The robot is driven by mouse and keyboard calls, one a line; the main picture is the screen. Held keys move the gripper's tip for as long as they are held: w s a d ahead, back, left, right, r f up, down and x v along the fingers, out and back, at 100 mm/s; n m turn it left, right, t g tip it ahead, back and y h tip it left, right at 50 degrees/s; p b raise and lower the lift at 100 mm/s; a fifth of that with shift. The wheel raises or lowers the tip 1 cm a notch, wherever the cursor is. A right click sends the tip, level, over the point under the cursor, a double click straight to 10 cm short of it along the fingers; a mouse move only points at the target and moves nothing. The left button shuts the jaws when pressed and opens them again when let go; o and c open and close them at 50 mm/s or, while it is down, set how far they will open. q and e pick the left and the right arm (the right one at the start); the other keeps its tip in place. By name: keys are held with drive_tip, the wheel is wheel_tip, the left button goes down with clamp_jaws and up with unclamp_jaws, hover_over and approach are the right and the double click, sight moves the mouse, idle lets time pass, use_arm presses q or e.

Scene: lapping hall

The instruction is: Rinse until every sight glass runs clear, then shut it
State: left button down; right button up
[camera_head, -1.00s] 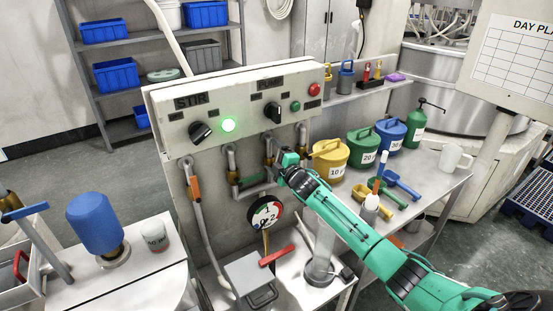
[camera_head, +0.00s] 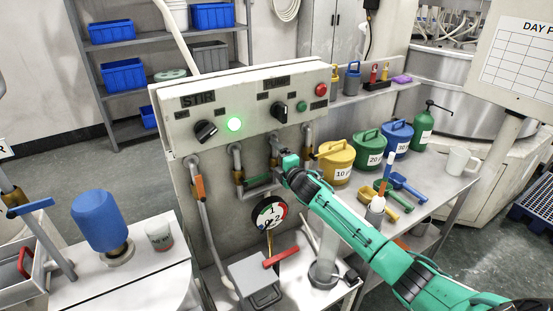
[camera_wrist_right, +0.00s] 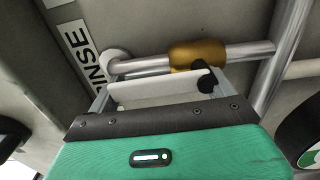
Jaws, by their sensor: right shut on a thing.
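In the right wrist view the gripper (camera_wrist_right: 158,92) is shut on a pale lever (camera_wrist_right: 155,90) with a black end, beside a pipe with a brass-coloured fitting (camera_wrist_right: 197,54). A label by it (camera_wrist_right: 85,55) reads partly "NSE". A pale upright tube (camera_head: 328,250) stands on a dark ring below the panel; I cannot tell whether it is a sight glass or what runs in it. My left gripper is out of view.
Orange (camera_head: 199,188) and green (camera_head: 260,182) handles are on neighbouring pipes. A round gauge (camera_head: 268,213) hangs below. A red-handled item (camera_head: 281,257) lies at the front. Yellow (camera_head: 336,162), green (camera_head: 369,150) and blue (camera_head: 398,137) cans stand right.

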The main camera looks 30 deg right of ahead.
drive_tip(key=o, duration=1.2)
drive_tip(key=shift+o, duration=0.2)
drive_tip(key=shift+s+f, duration=0.1)
drive_tip(key=s+d+b, duration=0.1)
drive_tip(key=s+b, duration=0.2)
drive_tip(key=s, duration=1)
drive_tip(key=shift+s, duration=0.3)
